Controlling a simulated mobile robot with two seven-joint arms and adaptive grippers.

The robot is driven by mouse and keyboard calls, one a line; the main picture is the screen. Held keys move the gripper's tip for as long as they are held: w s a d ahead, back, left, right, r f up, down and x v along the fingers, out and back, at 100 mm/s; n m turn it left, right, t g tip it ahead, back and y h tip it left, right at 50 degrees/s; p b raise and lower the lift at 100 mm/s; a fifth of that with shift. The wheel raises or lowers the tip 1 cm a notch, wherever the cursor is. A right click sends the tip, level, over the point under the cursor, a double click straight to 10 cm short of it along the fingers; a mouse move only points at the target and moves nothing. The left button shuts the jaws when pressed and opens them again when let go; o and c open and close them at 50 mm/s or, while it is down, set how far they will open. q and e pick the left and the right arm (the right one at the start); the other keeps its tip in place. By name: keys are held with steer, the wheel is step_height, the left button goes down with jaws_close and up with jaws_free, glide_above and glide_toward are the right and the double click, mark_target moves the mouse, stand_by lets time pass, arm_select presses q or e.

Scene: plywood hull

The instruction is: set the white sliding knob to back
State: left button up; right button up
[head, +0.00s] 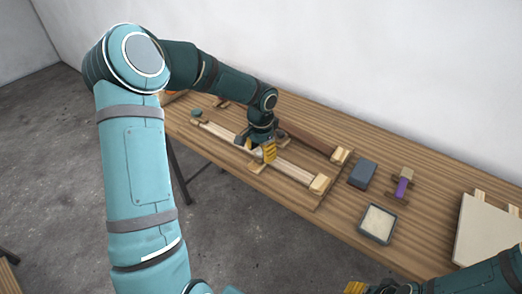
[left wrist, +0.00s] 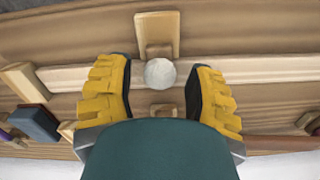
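The white sliding knob (left wrist: 159,73) is a round white ball in the left wrist view. It sits on a pale wooden rail (left wrist: 270,70), which also shows in the head view (head: 295,172). My left gripper (left wrist: 160,90) is open around the knob, with one yellow finger on each side and a gap to both. In the head view my left gripper (head: 264,153) is down at the middle of the rail and hides most of the knob. My right gripper (head: 355,287) shows only as yellow fingertips at the bottom edge.
The rail lies on a wooden bench (head: 340,215) against a white wall. A second, darker rail (head: 312,137) runs behind it. A dark block (head: 362,174), a shallow tray (head: 377,223), a purple piece (head: 402,187) and a pale board (head: 488,232) lie to the right.

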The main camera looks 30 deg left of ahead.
mark_target(255, 166)
arm_select(q)
jaws_close()
steer(key=shift+s+a, duration=0.1)
steer(key=shift+s, duration=1.4)
steer(key=shift+o, duration=1.6)
jaws_free()
step_height(255, 166, up, 12)
